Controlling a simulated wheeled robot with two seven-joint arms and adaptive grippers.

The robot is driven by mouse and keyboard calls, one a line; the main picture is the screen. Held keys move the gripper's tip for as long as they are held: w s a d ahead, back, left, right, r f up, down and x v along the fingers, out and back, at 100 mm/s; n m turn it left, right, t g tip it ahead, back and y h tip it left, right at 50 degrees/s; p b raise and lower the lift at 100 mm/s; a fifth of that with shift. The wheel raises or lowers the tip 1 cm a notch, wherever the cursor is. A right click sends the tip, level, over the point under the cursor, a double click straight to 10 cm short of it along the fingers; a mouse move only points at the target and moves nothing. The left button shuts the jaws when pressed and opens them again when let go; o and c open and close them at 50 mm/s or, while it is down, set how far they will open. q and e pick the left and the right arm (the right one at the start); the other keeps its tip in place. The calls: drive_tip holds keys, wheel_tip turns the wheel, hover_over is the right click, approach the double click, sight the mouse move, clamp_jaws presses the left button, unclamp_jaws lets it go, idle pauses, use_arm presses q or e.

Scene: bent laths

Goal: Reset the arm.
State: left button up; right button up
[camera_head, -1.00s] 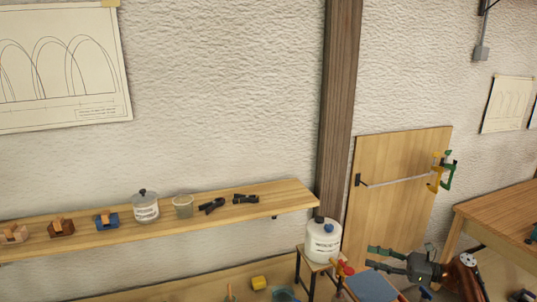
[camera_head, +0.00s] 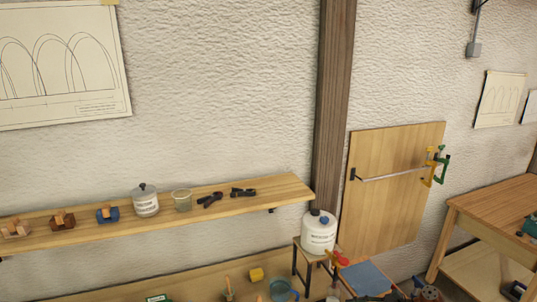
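Neither of my grippers can be made out in the head view. The task names no object. A wall shelf (camera_head: 240,207) carries wooden planes (camera_head: 62,220), a lidded pot (camera_head: 145,201), a glass jar (camera_head: 182,201) and black clamps (camera_head: 243,193). Small dark and teal shapes (camera_head: 428,291) show at the bottom edge, right of centre; they are too small and cut off to tell what they are.
A white canister (camera_head: 319,233) stands on a small stool (camera_head: 300,262). A yellow block (camera_head: 256,274) and a blue cup (camera_head: 281,289) are on the bench below the shelf. A wooden panel (camera_head: 392,200) with a clamp bar leans at the wall. A table (camera_head: 497,212) stands at the right.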

drive_tip(key=s+a+f+n+g+h, duration=0.25)
drive_tip(key=s+f+n+h, duration=0.65)
drive_tip(key=s+f, duration=1.5)
drive_tip(key=s+d+r+n+t+h, duration=0.1)
drive_tip(key=s+d+r+n+h, duration=0.2)
drive_tip(key=s, duration=0.6)
drive_tip(key=s+d+r+n+t+h, duration=0.15)
drive_tip(key=s+d+r+n, duration=0.35)
drive_tip(key=s, duration=0.5)
wheel_tip(320, 180, down, 31)
drive_tip(key=s+a+n+g+b, duration=0.1)
drive_tip(key=a+g+b, duration=0.1)
drive_tip(key=b, duration=0.1)
use_arm(q)
wheel_tip(320, 180, down, 5)
drive_tip(key=shift+f+b, duration=0.15)
drive_tip(key=shift+b, duration=1)
use_arm(e)
drive_tip(key=s+f+g, duration=0.1)
drive_tip(key=s+f, duration=1.9)
drive_tip(key=f, duration=0.1)
drive_tip(key=shift+s+f+n, duration=0.15)
drive_tip(key=shift+f+n, duration=0.1)
drive_tip(key=shift+n, duration=0.15)
